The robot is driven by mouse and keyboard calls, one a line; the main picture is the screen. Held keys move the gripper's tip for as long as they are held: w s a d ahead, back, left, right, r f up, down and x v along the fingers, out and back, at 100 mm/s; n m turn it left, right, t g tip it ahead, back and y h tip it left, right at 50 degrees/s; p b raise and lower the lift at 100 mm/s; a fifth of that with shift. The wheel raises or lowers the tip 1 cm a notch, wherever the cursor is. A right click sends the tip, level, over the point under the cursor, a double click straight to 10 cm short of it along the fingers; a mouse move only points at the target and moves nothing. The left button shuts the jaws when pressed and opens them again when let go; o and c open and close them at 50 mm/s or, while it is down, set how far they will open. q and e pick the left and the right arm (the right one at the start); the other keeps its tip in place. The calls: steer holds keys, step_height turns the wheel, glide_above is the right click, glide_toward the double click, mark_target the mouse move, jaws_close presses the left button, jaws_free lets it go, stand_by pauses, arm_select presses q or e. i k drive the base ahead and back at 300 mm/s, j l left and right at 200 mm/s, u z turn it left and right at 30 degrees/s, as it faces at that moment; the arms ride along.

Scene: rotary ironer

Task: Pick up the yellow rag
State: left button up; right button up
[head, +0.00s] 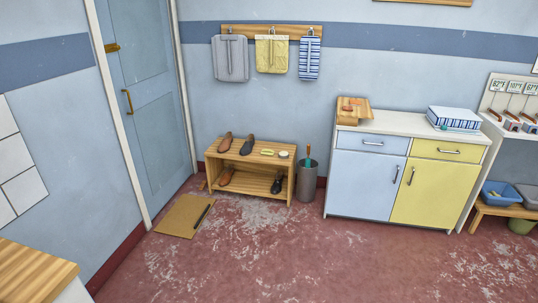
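A yellow cloth (264,58), which fits the yellow rag, hangs on the wooden wall rack (230,28) on the far wall. It hangs between a grey cloth (231,60) on its left and a blue-and-white striped cloth (309,60) on its right. A small yellow item (266,153) lies on top of the shoe bench, too small to identify surely. Neither of my grippers is in view.
A shoe bench (240,164) with several shoes stands below the rack, beside a grey bin (307,184). A cabinet (368,180) stands right of the bin. A brown mat (184,216) lies by the blue door (145,90). A wooden-topped counter (32,272) fills the lower left. The middle floor is clear.

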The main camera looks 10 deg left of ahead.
mark_target(265, 151)
steer(key=i+j+u, duration=0.35)
steer(key=i, duration=0.45)
steer(key=i+u, duration=0.35)
steer(key=i, duration=1.05)
steer(key=i+j+z, duration=0.15)
steer(key=i, duration=1.05)
steer(key=z, duration=0.05)
